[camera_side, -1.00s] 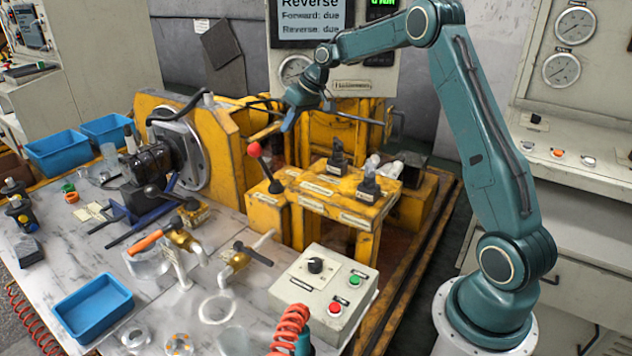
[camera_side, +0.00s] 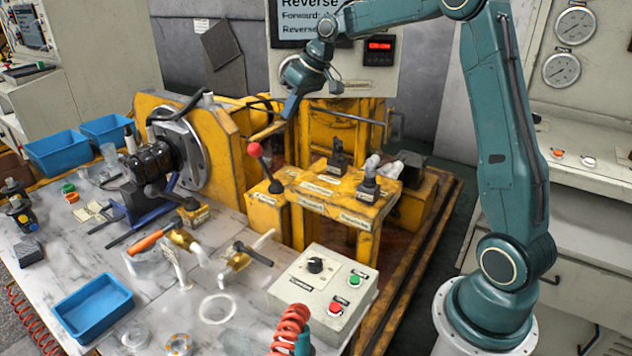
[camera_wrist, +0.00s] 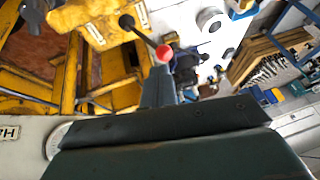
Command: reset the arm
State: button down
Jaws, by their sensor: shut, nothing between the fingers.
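My gripper (camera_side: 291,106) hangs at the end of my teal arm, above the yellow machine (camera_side: 230,150) and in front of the grey display panel. Its blue fingers are shut and empty, pointing down, apart from the red-knobbed lever (camera_side: 254,150) below and left of them. In the wrist view my gripper (camera_wrist: 158,85) is partly hidden behind its own dark mount. The red knob (camera_wrist: 164,53) shows just past the fingers there.
A control box (camera_side: 322,285) with a dial and red and green buttons stands on the worktable. Levers (camera_side: 369,178) stand on the yellow block. A blue bin (camera_side: 91,306) sits front left. The display panel (camera_side: 372,80) is close behind my gripper.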

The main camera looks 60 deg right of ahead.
jog(key=s+a+r+h, duration=0.1)
jog(key=s+a+r, duration=0.2)
jog(key=s+a, duration=0.4)
jog(key=s+a+r, duration=0.3)
jog(key=s+a, duration=0.2)
jog(key=s, duration=0.4)
jog(key=s+a+f, duration=0.1)
jog(key=s+f, duration=0.1)
jog(key=s, duration=0.7)
jog(key=s+a+f, duration=0.2)
jog(key=s, duration=0.7)
jog(key=shift+a+f+h, duration=0.2)
jog(key=shift+f+h, duration=0.1)
jog(key=shift+h, duration=0.1)
